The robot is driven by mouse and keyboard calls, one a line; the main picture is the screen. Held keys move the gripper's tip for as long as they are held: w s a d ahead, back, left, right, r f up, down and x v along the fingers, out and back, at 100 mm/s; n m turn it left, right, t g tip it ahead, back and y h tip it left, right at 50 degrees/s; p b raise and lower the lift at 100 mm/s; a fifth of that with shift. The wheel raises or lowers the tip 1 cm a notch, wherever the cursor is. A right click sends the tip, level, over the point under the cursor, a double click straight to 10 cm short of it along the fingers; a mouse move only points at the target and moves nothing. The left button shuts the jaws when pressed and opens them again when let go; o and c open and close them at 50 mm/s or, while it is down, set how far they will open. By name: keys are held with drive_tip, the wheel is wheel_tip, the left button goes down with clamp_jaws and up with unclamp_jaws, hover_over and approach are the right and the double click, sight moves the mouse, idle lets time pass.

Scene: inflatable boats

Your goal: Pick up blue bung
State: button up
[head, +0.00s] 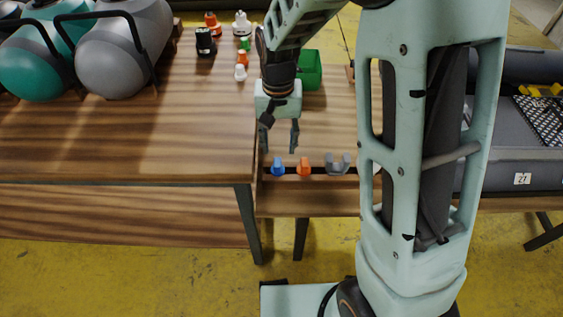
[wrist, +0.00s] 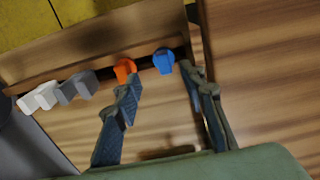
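The blue bung (head: 278,167) stands at the front edge of the lower wooden bench, at the left end of a short row. In the wrist view the blue bung (wrist: 163,61) lies beyond the fingertips, between their lines and nearer the right finger. My gripper (head: 279,140) points down above the bench, behind and a little above the bung in the head view. The wrist view shows my gripper (wrist: 165,88) with its fingers spread wide and nothing between them. Neither finger visibly touches the bung.
An orange bung (head: 304,166) and a grey clip-like part (head: 337,164) stand beside the blue bung. The higher wooden table (head: 130,140) edges close on the left. A green bin (head: 310,70) and small orange and white parts stand farther back.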

sight(277, 163)
drive_tip(key=f, duration=0.3)
drive_tip(key=f+b, duration=0.1)
drive_tip(key=f, duration=0.5)
drive_tip(key=shift+w+a+f+b, duration=0.25)
drive_tip(key=shift+b, duration=0.15)
clamp_jaws()
